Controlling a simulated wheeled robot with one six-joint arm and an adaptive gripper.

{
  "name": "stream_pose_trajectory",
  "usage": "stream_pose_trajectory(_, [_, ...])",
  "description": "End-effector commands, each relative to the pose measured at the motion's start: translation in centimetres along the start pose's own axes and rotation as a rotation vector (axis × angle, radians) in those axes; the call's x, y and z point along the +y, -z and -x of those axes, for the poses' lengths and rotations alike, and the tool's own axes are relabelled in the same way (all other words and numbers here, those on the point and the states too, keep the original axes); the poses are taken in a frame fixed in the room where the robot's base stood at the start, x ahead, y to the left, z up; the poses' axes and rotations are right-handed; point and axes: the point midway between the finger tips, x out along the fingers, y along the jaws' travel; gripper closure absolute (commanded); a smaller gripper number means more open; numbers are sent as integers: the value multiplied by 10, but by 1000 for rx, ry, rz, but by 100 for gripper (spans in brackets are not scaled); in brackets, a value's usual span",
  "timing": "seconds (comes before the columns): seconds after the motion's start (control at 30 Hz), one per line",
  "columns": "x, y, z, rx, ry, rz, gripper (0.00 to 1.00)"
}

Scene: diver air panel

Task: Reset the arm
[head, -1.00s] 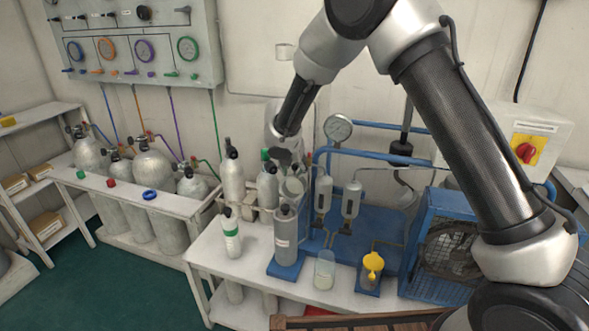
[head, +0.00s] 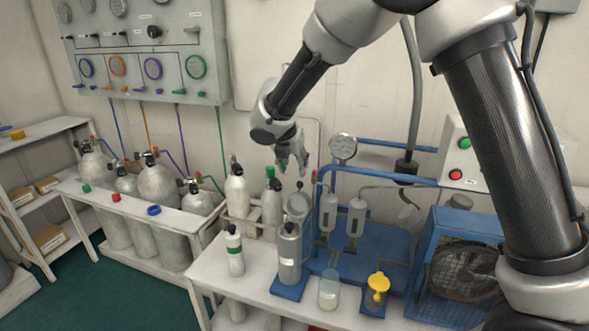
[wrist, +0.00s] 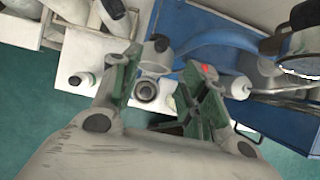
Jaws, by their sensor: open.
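My gripper (head: 292,165) hangs in the air above the back of the white bench, over the rack of upright cylinders. Its fingers are apart and hold nothing. In the wrist view my gripper (wrist: 165,95) looks down with two green-padded fingers spread. Between them show a grey cylinder top (wrist: 146,90) and a pale round cup (wrist: 156,55). In the head view a grey cylinder (head: 289,255) stands on a blue base below the gripper.
A blue pump frame (head: 460,265) with a mesh guard and a gauge (head: 342,148) stand right of the gripper. A clear jar (head: 328,288) and a yellow-topped cup (head: 377,288) stand at the bench front. A valve panel (head: 145,50) hangs upper left; large cylinders (head: 157,185) stand below.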

Motion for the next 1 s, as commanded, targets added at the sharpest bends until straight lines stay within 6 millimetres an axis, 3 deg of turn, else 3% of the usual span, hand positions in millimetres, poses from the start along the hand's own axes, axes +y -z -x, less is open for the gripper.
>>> stream_pose_trajectory(0.27, [0,0,0,0,0,-30,56])
stream_pose_trajectory(0.37, [-4,0,0,1,14,-140,56])
stream_pose_trajectory(0.47, [-20,12,-6,27,64,-342,56])
stream_pose_trajectory(0.57, [-53,37,-10,60,154,-590,56])
stream_pose_trajectory(0.67, [-96,48,8,78,231,-880,56])
stream_pose_trajectory(1.0, [-273,66,99,118,434,-1885,56])
